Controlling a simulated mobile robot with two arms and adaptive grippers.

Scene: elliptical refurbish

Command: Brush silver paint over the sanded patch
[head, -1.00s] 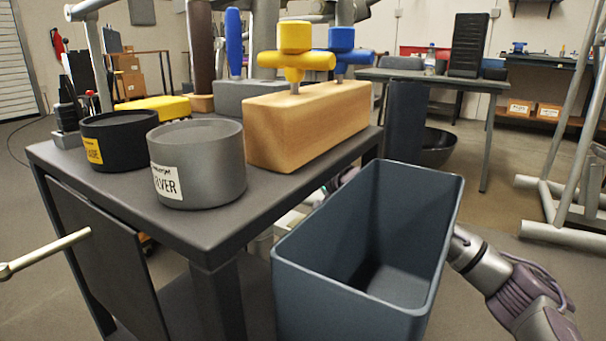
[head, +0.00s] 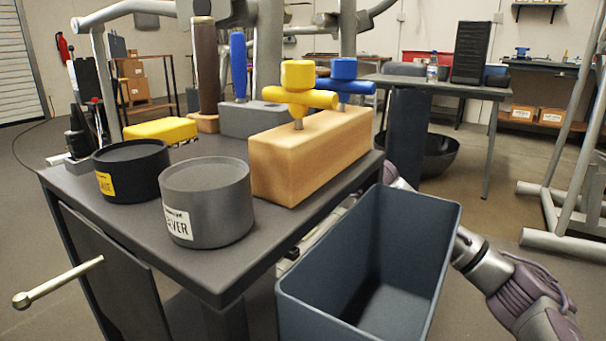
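A grey silver-paint pot (head: 215,210), its label partly reading "VER", stands near the front of a dark cart top (head: 120,222). A black pot (head: 130,170) with a yellow label stands to its left. Upright tools with a blue handle (head: 238,68) and a brown handle (head: 207,65) stand behind; their lower ends are not clear. I cannot make out a sanded patch. My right arm comes in at the lower right and passes behind a bin, which hides its far part. Neither gripper shows.
The blue-grey open bin (head: 300,290) is at the cart's right side and looks empty. A wooden block (head: 310,155) holds yellow and blue T-handled tools. A yellow block (head: 160,130) lies at the back. Grey tubular frames (head: 90,60) rise behind the cart.

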